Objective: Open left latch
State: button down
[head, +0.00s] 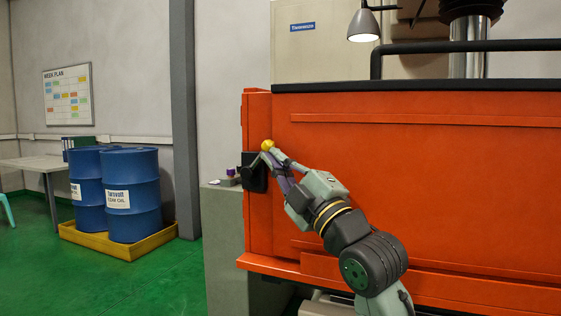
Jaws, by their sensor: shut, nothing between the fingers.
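The left latch (254,173) is a dark block on the left edge of the large orange machine door (420,180). A yellow round knob (268,145) shows at its upper right. My gripper (269,155) is at the latch, with its fingertips just below or against the yellow knob. I cannot tell whether they touch it. My gripper is shut with nothing held between its fingers. Part of the latch and its lever is hidden behind the fingers.
A grey cabinet (222,250) with small purple items on top stands left of the door. Blue oil drums (131,195) stand in a yellow tray (130,247) further left. A lamp (363,25) hangs above the door. The green floor (170,285) between drums and cabinet is clear.

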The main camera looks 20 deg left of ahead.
jog(key=shift+r, duration=0.1)
jog(key=shift+r+n+g, duration=0.15)
jog(key=shift+n+g, duration=0.15)
